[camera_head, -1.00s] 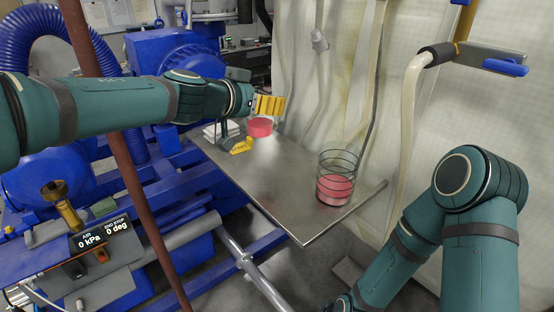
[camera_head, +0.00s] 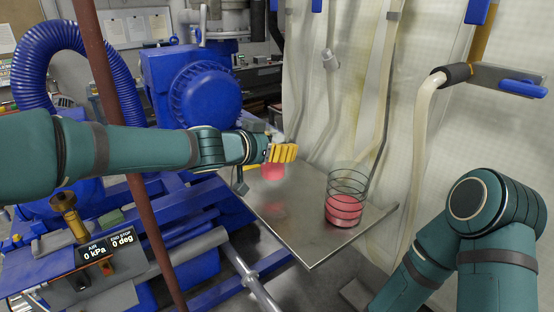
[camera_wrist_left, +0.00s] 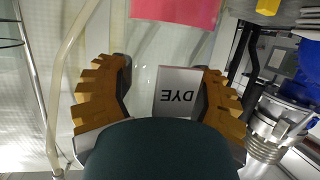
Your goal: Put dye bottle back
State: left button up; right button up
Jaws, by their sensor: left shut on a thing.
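My left gripper (camera_head: 283,152) has yellow ridged fingers and is shut on the clear dye bottle (camera_head: 273,170), which holds pink-red liquid. In the left wrist view, the bottle's white label (camera_wrist_left: 178,93) reads DYE, upside down, between the two fingers (camera_wrist_left: 160,95), with the pink liquid (camera_wrist_left: 175,10) at the top edge. The bottle is over the far part of the metal table (camera_head: 315,242); I cannot tell whether its base touches it. My right arm comes in at the right, but its gripper is out of view.
A clear ringed beaker (camera_head: 344,204) with pink liquid stands on the table, right of the bottle. A yellow object (camera_head: 240,182) lies partly hidden behind my left arm. Translucent sheeting and hoses hang behind. Blue machinery (camera_head: 205,95) stands at the left. The table's front is clear.

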pick_arm(q)
jog(key=shift+f+b, duration=1.1)
jog(key=shift+f, duration=0.5)
jog(key=shift+r, duration=0.1)
jog(key=o, duration=1.4)
jog(key=shift+o, duration=0.2)
